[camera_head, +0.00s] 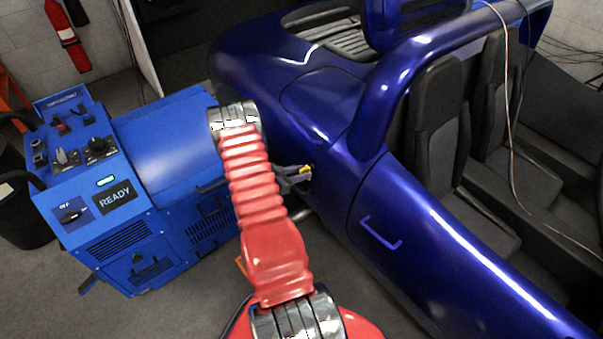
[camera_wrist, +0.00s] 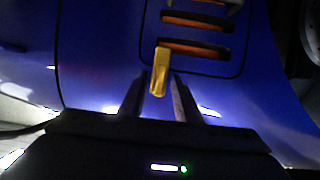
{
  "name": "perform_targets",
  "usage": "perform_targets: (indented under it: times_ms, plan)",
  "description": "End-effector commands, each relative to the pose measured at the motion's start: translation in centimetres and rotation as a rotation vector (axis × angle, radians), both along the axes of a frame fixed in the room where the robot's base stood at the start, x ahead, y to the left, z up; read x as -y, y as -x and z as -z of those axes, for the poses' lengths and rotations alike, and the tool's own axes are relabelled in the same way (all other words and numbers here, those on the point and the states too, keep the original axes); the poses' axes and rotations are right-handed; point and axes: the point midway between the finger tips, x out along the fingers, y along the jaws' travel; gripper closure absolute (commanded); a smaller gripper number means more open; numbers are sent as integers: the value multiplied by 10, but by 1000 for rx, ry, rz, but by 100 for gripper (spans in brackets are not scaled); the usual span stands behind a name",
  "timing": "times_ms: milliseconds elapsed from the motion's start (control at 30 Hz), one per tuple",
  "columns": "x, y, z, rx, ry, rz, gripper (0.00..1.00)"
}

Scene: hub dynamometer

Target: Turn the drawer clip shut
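A small yellow tab (camera_wrist: 160,72), which looks like the drawer clip, stands out in front of a blue panel (camera_wrist: 105,60) in the wrist view. It points up and down in that picture, with its upper end by an orange slot. My gripper (camera_wrist: 157,82) has its two dark fingers apart, one on each side of the tab's lower part, with a gap showing on both sides. In the head view my gripper (camera_head: 298,178) is beside the blue car's flank, with a bit of yellow (camera_head: 306,170) at its tip. My arm hides part of the area there.
A blue machine (camera_head: 130,190) with knobs and a READY display (camera_head: 115,196) stands on the left. The blue car (camera_head: 400,220) fills the right. A red extinguisher (camera_head: 66,38) hangs on the back wall. Grey floor lies between machine and car. Thin cables hang over the car.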

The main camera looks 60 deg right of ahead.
Motion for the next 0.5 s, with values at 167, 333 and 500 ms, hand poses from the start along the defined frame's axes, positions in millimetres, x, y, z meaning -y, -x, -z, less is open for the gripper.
perform_targets:
  times_ms: [167, 333, 500]
  plan:
    - [-19, -11, -9, 0, 0, -3, 70]
    - [-43, -24, -20, 0, 1, -5, 70]
    - [-67, -37, -31, 1, 0, -4, 70]
